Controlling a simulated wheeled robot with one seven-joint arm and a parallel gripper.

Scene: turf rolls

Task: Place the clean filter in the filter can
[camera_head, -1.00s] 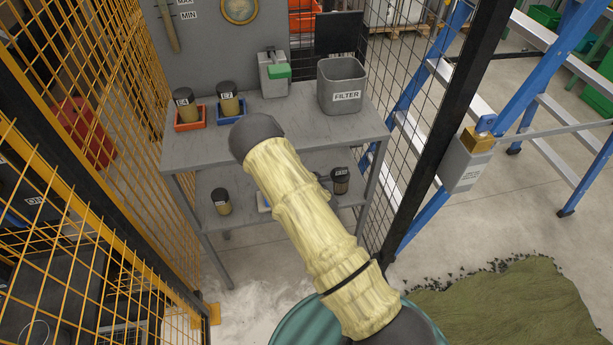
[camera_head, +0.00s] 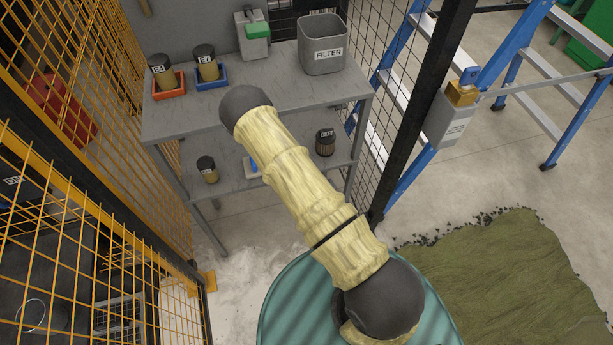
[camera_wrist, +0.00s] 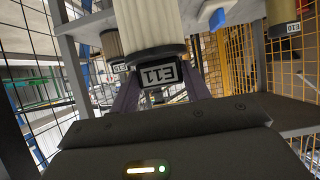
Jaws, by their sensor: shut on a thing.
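In the wrist view my gripper (camera_wrist: 162,78) is shut on a filter (camera_wrist: 152,22) with clean, pale pleats and a dark cap labelled E11, which reads upside down. In the head view my gripper and this filter are hidden behind my arm, near the lower shelf. The filter can (camera_head: 324,45) is a grey, open-topped square bin labelled FILTER. It stands on the right of the bench top (camera_head: 290,92). Its inside is only partly visible, and I see no filter in it.
Tan filters stand in a red tray (camera_head: 168,92) and a blue tray (camera_head: 211,84). Two dark-capped filters (camera_head: 207,170) (camera_head: 325,142) stand on the lower shelf (camera_head: 229,178). A grey-green dispenser (camera_head: 252,38) sits left of the can. Yellow mesh (camera_head: 90,200) and a black post (camera_head: 425,110) flank the bench.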

